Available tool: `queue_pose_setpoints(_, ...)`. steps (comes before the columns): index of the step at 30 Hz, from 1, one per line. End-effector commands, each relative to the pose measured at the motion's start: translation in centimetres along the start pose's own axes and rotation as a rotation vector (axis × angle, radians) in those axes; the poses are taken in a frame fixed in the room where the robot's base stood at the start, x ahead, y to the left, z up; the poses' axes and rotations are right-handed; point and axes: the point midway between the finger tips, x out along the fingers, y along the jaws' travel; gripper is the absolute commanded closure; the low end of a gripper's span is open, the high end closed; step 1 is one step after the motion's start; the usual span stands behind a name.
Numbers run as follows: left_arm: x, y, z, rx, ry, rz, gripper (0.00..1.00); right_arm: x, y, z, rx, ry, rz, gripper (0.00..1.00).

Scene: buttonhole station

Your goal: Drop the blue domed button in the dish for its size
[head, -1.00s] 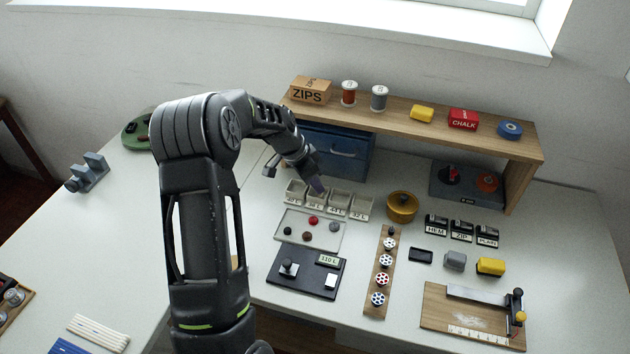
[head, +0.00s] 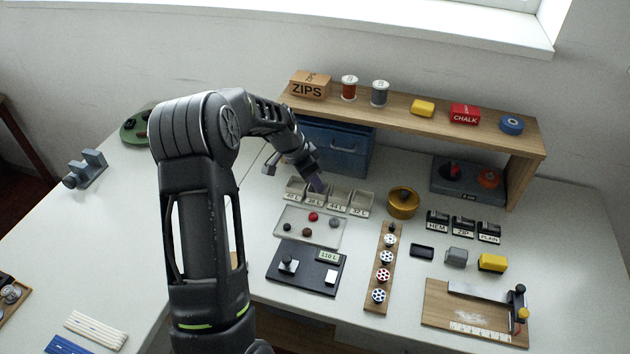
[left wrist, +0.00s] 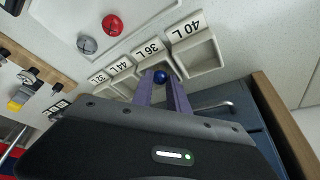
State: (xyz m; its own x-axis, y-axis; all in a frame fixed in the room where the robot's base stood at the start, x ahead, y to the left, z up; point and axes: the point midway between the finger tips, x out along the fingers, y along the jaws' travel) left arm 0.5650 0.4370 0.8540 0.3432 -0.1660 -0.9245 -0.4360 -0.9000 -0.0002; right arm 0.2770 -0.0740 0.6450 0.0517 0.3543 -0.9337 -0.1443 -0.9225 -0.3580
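My left gripper (head: 318,186) is low over the row of small grey dishes. In the left wrist view its two purple fingers (left wrist: 162,92) are shut on the blue domed button (left wrist: 160,77), held at the fingertips. The button appears over the dish labelled 36 L (left wrist: 148,64); its height above the dish floor is unclear. The dish labelled 40 L (left wrist: 196,55) is beside it, with 44 L (head: 338,201) and 32 L (head: 360,205) on the other side. The button cannot be made out in the head view. My right gripper is not in view.
A clear tray (head: 290,234) with several loose buttons lies in front of the dishes. A black gauge (head: 303,276) reading 110 L is nearer. A blue drawer box (head: 345,147) stands behind under the wooden shelf (head: 400,112). A brass tin (head: 403,204) stands to the right.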

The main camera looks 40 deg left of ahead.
Motion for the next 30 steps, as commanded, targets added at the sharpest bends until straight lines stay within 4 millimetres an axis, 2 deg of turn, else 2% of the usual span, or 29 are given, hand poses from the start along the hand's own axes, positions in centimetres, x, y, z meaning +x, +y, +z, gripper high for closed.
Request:
queue_pose_setpoints(6,-1.6,0.1,-0.6,-0.001,-0.001,0.002,0.63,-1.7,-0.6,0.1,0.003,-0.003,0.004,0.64)
queue_pose_setpoints(8,-2.1,-0.1,-0.4,0.0,0.002,-0.003,0.63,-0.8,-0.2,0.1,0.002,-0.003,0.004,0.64)
queue_pose_setpoints(21,-11.2,-0.1,-0.4,0.0,0.001,-0.002,0.63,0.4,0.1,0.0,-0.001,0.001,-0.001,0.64)
queue_pose_setpoints(25,-12.5,0.0,-0.4,0.0,0.0,0.0,0.63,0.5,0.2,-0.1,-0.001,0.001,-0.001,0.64)
queue_pose_setpoints(30,-13.0,0.0,-0.4,-0.001,-0.001,0.001,0.63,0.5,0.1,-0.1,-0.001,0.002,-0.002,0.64)
